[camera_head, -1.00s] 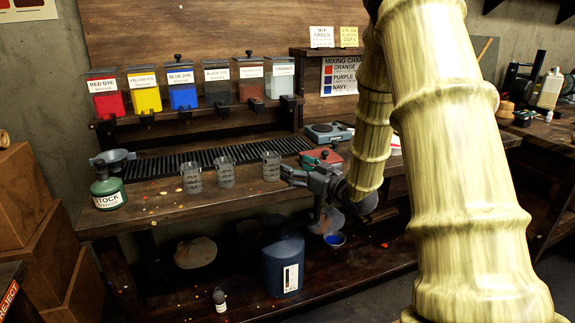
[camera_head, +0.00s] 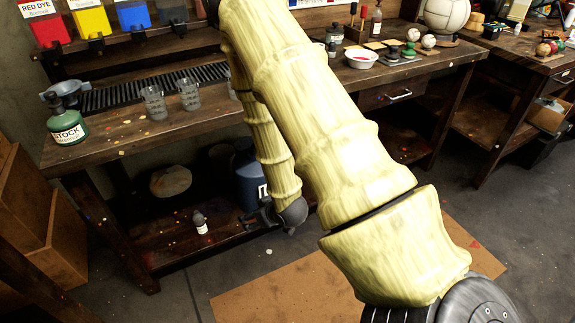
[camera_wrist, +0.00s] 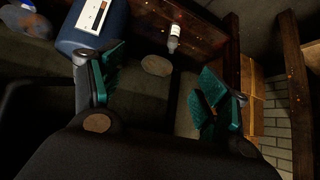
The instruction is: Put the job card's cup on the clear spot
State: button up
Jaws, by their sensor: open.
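Two clear graduated cups, a left one (camera_head: 153,103) and a middle one (camera_head: 190,95), stand upright on the workbench (camera_head: 115,140) in the head view. A third cup (camera_head: 233,88) shows only as a sliver behind my arm. The job card is out of view now, and I cannot tell which bench area is the clear spot. My gripper (camera_wrist: 158,88) is open and empty in the wrist view, with green pads apart. In the head view it is low, in front of the lower shelf, below and right of the cups.
A blue container (camera_wrist: 92,28) and a small white-labelled bottle (camera_wrist: 174,38) are on the lower shelf beyond my gripper. A green STOCK bottle (camera_head: 67,122) stands at the bench's left end. A white bowl (camera_head: 361,59) is farther right. Boxes (camera_head: 35,220) stand at left.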

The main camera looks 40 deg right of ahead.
jog(key=s+a+f+g, duration=0.3)
jog(key=s+a+f, duration=0.1)
jog(key=s, duration=0.5)
jog(key=s+a+f+g, duration=0.2)
jog(key=s+a+f, duration=0.2)
jog(key=s, duration=0.6)
jog(key=s+a+f+g, duration=0.3)
jog(key=s+a+f, duration=0.1)
jog(key=s+f, duration=0.3)
jog(key=s, duration=0.2)
jog(key=shift+s+a+g, duration=0.2)
jog(key=shift+s+g, duration=0.1)
jog(key=shift+s, duration=0.05)
